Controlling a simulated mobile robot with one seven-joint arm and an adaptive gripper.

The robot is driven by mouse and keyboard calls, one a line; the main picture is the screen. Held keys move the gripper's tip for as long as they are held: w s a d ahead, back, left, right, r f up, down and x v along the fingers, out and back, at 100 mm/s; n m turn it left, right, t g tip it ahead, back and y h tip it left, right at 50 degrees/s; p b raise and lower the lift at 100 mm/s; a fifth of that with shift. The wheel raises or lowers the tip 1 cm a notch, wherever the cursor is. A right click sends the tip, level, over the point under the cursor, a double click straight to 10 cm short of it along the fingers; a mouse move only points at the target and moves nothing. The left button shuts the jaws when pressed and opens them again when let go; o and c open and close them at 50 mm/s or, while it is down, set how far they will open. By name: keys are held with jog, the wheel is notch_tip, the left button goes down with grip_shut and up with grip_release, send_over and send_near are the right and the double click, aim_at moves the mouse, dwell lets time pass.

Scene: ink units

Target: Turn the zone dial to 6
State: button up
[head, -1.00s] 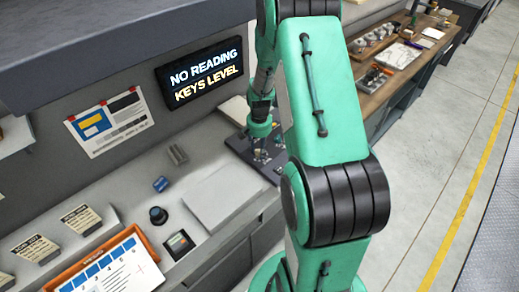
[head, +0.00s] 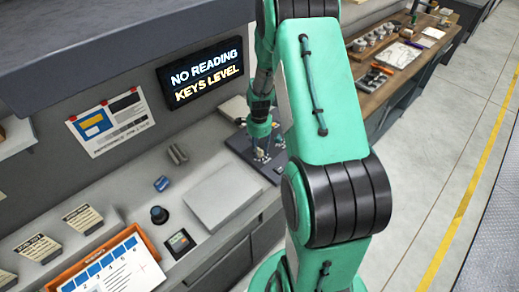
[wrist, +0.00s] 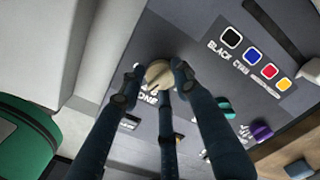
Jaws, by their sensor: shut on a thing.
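The zone dial (wrist: 157,72) is a round beige knob with a dark line across its face, on a dark grey panel (wrist: 180,35) in the wrist view. My gripper (wrist: 160,79) is shut on it, with dark fingers on its left and right sides. Part of a label ending in "ONE" shows below the dial; the fingers hide the rest and I cannot read the number it points to. In the head view my gripper (head: 261,153) is down at the panel (head: 237,145), where the dial is too small to read.
Black, blue, red and yellow squares mark the panel, with teal (wrist: 226,107) and purple (wrist: 262,132) knobs close to my gripper's right. A wall screen (head: 203,73) reads "NO READING KEYS LEVEL". A pale flat slab (head: 222,196) and an orange tray (head: 152,243) lie along the bench.

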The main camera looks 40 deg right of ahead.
aim_at(259, 150)
jog(key=m, duration=0.5)
jog(key=shift+a+f, duration=0.1)
jog(key=shift+a, duration=0.05)
jog(key=m, duration=0.5)
jog(key=shift+w, duration=0.1)
jog(key=shift+m, duration=0.3)
jog(key=o, duration=1.1)
jog(key=shift+w, duration=0.1)
jog(key=shift+o, duration=0.2)
jog(key=shift+r, duration=0.2)
notch_tip(259, 150, up, 12)
jog(key=shift+f, duration=0.1)
